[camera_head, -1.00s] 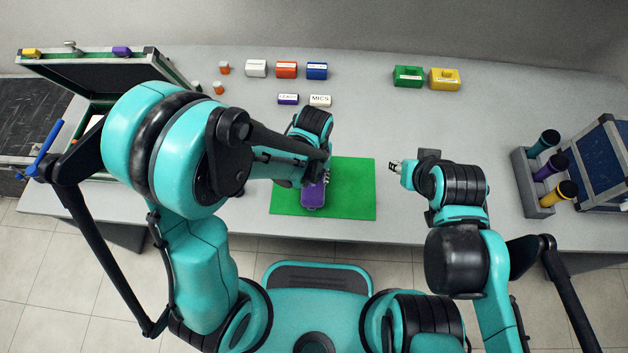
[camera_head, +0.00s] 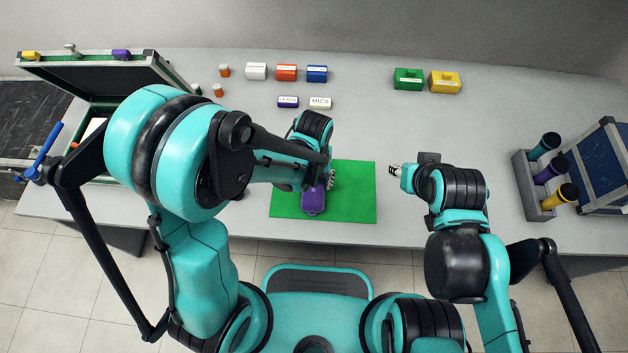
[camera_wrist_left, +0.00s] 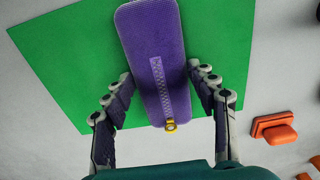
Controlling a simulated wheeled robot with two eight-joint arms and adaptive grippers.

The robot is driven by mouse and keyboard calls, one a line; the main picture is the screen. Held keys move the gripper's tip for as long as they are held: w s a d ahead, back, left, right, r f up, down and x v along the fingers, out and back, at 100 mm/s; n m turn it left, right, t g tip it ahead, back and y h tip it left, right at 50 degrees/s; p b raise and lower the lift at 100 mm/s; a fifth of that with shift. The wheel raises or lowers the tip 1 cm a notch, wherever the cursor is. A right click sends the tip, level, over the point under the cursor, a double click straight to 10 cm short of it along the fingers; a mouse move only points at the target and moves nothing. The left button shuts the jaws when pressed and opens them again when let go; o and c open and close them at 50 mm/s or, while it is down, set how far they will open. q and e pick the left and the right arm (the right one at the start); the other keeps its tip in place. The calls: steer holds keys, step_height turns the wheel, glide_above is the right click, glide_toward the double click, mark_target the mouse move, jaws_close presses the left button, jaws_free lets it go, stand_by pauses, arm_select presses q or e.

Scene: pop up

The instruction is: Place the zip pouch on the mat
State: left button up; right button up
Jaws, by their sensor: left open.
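The purple zip pouch (camera_head: 313,200) lies on the green mat (camera_head: 350,205), near its middle-left part. In the left wrist view the pouch (camera_wrist_left: 155,50) shows its zipper and a yellow pull, with the mat (camera_wrist_left: 70,60) under it. My left gripper (camera_head: 325,181) is over the mat at the pouch's far end. In the wrist view its two fingers (camera_wrist_left: 163,85) are open, one on each side of the pouch's near end; whether they touch it is unclear. My right gripper (camera_head: 397,169) is to the right of the mat, apart from it and small in view.
An open case (camera_head: 95,75) stands at the left. A grey holder with bottles (camera_head: 540,185) and a blue case (camera_head: 605,165) stand at the right.

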mark_target(314, 184)
arm_select(q)
step_height(314, 184, up, 12)
steer(key=f+p, duration=0.1)
steer(key=p, duration=0.3)
steer(key=s+a+r+t, duration=0.2)
steer(key=a+r+t, duration=0.1)
steer(key=a+r, duration=0.3)
steer(key=s+a+r+t, duration=0.3)
steer(key=a+r, duration=0.3)
steer(key=a, duration=0.2)
steer(key=shift+a+t, duration=0.4)
steer(key=shift+t, duration=0.2)
